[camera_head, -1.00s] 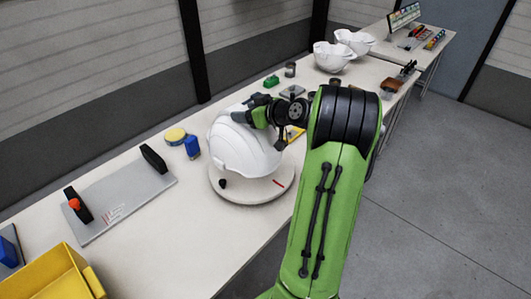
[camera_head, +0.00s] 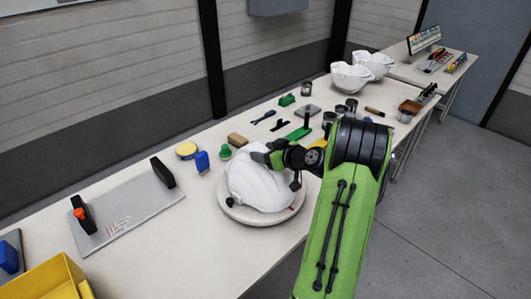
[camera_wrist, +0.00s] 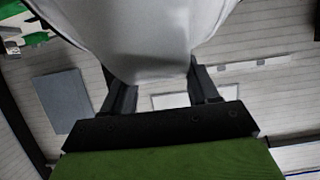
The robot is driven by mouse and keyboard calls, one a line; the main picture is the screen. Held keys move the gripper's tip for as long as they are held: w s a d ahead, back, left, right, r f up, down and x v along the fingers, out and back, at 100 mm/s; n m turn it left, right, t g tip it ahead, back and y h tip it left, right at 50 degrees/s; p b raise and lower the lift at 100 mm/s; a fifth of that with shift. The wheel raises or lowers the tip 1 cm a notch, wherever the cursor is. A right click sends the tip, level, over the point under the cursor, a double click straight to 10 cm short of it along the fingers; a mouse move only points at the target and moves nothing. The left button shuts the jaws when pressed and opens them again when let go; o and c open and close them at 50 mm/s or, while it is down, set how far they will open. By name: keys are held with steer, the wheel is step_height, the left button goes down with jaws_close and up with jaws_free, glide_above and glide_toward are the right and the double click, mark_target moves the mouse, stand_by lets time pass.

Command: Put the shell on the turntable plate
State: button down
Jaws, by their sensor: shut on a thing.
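The white helmet shell (camera_head: 262,182) is over the round white turntable plate (camera_head: 235,212), covering most of its top. It sits low, at or very near the plate; I cannot tell if its whole rim touches. My gripper (camera_head: 268,158) is shut on the shell's upper edge from the far right side. In the wrist view the shell (camera_wrist: 150,35) fills the top middle, its lower edge between the two dark fingers of my gripper (camera_wrist: 162,85). The plate's far side is hidden by the shell.
Left of the plate are a grey board (camera_head: 125,208) with black clamps, a blue block (camera_head: 202,161) and a yellow disc (camera_head: 187,150). A yellow bin (camera_head: 50,283) is at front left. Small tools and a brown block (camera_head: 238,139) lie behind. Two white shells (camera_head: 352,76) stand far back.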

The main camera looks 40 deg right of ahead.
steer(key=shift+c, duration=1.4)
jaws_free()
